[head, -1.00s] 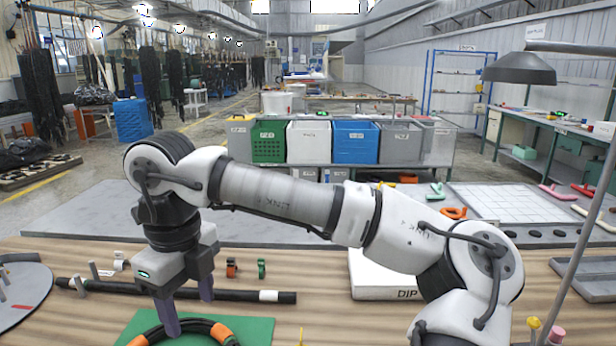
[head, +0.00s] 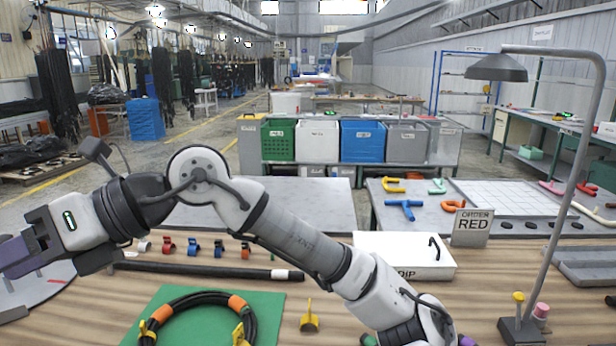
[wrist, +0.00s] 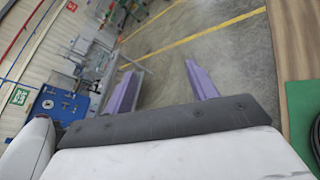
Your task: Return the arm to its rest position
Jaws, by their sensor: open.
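My arm reaches across the table to the left in the head view, with my gripper (head: 12,256) at the left edge, turned sideways above the grey round plate. In the wrist view my gripper (wrist: 162,88) shows two purple fingers spread apart with nothing between them; the floor lies beyond. A coiled black hose (head: 197,335) with orange and yellow bands lies on the green mat (head: 272,308), apart from my gripper.
A straight black hose (head: 200,270) lies behind the mat, with several small coloured clips behind it. A white DIP box (head: 420,262), an "ORDER RED" sign (head: 472,227) and a desk lamp (head: 560,200) stand to the right. Coloured bins (head: 362,141) stand farther back.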

